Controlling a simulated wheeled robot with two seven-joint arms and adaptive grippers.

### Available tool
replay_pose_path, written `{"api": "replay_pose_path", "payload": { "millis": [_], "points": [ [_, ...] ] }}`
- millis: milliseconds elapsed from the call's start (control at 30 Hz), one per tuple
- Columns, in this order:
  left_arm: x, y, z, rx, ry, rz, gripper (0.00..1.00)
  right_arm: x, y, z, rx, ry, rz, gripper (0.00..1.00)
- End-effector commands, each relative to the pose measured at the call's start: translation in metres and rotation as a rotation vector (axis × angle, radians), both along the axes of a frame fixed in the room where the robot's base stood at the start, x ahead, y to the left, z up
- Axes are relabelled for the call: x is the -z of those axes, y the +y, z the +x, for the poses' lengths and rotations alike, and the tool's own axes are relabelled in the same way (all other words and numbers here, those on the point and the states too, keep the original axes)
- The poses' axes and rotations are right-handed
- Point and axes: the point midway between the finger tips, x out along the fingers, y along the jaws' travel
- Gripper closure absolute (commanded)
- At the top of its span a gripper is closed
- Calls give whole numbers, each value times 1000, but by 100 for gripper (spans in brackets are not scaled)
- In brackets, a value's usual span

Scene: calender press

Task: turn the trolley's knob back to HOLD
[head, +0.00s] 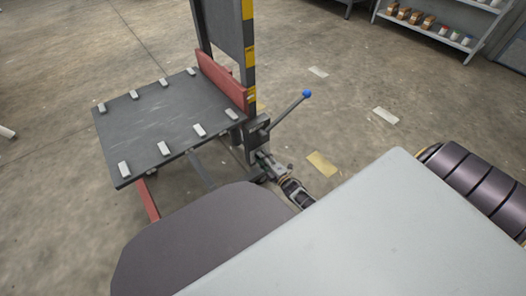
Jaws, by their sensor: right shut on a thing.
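The trolley (160,113) has a dark flat platform, a red board at its back and a dark mast with yellow marks. A lever with a blue ball end (307,93) rises to the right from a bracket on the mast's side. My right gripper (264,160) is at the lower part of that bracket, beside the mast foot. It is shut on the trolley's knob, which is mostly hidden by the fingers. The HOLD marking and the knob's pointing direction are too small to read. My left gripper is not in view.
Several small light blocks (199,130) line two edges of the platform. A shelf (440,35) with small boxes and cans stands at the back right. Pale rectangular patches (386,115) lie on the concrete floor. The floor right of the lever is mostly clear.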

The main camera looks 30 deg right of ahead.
Motion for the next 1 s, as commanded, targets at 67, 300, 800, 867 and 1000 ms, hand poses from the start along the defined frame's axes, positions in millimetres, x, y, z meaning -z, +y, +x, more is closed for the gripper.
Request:
{"api": "replay_pose_path", "payload": {
  "millis": [67,300,800,867,1000],
  "points": [
    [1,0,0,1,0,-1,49,1,1,-1,0,-3,-52,88],
    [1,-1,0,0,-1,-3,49,0,1,-1,0,-12,-167,88],
    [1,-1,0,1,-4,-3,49,0,1,-1,-2,-15,-208,88],
    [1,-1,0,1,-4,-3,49,0,1,-1,-2,-15,-208,88],
    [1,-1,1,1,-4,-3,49,0,1,-1,-1,-14,-208,48]
  ]
}}
